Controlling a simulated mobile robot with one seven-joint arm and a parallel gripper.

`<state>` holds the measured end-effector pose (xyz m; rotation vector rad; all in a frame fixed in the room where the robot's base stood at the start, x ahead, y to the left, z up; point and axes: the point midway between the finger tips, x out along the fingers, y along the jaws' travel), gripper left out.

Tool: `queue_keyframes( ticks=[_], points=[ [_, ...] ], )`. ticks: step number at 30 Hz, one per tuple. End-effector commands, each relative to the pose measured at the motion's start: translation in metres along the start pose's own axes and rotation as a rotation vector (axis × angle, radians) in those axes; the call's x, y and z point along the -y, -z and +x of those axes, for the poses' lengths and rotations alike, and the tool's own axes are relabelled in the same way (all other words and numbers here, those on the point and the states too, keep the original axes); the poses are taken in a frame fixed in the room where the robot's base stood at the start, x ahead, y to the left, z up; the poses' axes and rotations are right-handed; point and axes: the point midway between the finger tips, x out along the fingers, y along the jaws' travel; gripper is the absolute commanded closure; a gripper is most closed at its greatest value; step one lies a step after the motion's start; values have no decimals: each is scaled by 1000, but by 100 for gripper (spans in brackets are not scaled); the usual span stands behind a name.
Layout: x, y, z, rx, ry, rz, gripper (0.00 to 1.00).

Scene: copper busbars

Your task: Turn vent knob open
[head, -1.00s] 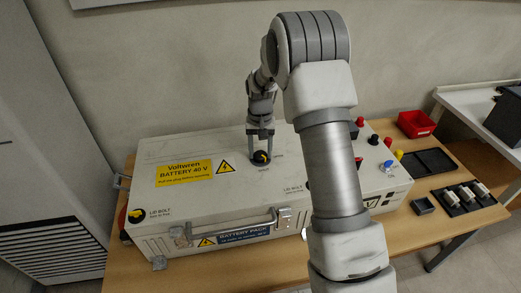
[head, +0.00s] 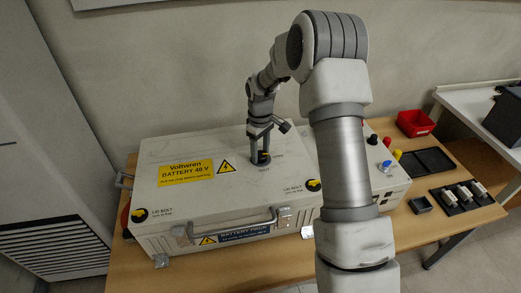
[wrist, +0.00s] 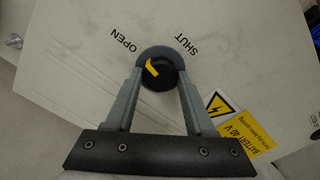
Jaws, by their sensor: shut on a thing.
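The vent knob (wrist: 160,78) is a round black knob with a yellow pointer mark, set on the white lid of the battery pack (head: 205,207). In the wrist view, the words OPEN and SHUT are printed on the lid beyond it, OPEN to the left and SHUT to the right. The yellow mark leans to the upper left, towards the OPEN side. My gripper (wrist: 158,62) is shut on the knob, with one finger on each side; the fingertips hide part of its rim. In the head view, my gripper (head: 260,155) reaches straight down to the knob at the lid's back.
The lid carries yellow warning labels and black-and-yellow lid bolts (head: 137,215). Coloured knobs, including a blue one (head: 386,166), stand on the unit at right. A red bin (head: 416,123) and a black tray (head: 429,161) are further right. My arm crosses the lid's right side.

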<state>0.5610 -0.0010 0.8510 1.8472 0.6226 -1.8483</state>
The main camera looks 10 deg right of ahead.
Motion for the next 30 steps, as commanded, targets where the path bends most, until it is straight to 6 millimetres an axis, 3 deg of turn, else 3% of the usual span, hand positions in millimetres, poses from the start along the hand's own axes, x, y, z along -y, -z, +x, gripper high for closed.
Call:
queue_keyframes(
  ticks=[10,26,27,30],
  points=[
    [-1,0,-1,-2,-2,-131,100],
    [0,1,-1,-2,-2,-153,100],
    [0,1,-1,-2,-2,-153,40],
    [0,1,-1,-2,-2,-152,22]
  ],
)
